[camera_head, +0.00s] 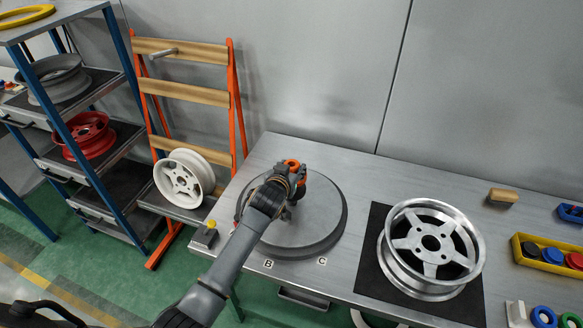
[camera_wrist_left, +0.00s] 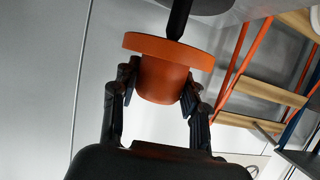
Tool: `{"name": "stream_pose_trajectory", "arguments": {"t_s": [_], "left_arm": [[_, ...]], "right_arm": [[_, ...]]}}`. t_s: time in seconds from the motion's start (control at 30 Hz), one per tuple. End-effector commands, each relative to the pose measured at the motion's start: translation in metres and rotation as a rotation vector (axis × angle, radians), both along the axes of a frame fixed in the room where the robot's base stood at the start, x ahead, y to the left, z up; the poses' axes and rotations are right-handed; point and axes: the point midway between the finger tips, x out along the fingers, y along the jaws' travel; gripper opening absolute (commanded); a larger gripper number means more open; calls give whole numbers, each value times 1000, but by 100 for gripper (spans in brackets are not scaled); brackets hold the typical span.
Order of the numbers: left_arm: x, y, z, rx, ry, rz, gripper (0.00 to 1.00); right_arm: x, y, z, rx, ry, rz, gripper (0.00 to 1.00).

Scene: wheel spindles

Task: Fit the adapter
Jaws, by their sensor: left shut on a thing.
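The adapter (camera_head: 291,164) is an orange ring-shaped piece over the grey round plate (camera_head: 318,232) of the spindle machine. In the left wrist view the adapter (camera_wrist_left: 163,77) shows a wide flange and a narrower body. My left gripper (camera_head: 290,184) is shut on the narrower body, one finger on each side. A dark spindle rod (camera_wrist_left: 178,18) meets the flange side in that view. I cannot tell how far the rod reaches inside the adapter. In the head view my gripper and arm hide the spindle. My right gripper is not in view.
A silver wheel (camera_head: 431,245) lies on a black mat (camera_head: 375,282) to the right. A yellow tray (camera_head: 549,258) with colored pieces and a wooden block (camera_head: 502,197) are farther right. A white wheel (camera_head: 184,180) leans on the orange rack (camera_head: 238,100). Shelves (camera_head: 88,150) stand left.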

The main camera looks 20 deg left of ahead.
Motion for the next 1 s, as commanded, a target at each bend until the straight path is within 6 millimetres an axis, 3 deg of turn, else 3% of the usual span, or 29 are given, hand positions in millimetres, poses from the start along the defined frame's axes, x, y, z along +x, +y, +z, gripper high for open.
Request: {"name": "stream_pose_trajectory", "arguments": {"t_s": [1.0], "left_arm": [[0, 0, -26, -1, -1, 0, 4]], "right_arm": [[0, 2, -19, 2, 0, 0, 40]]}}
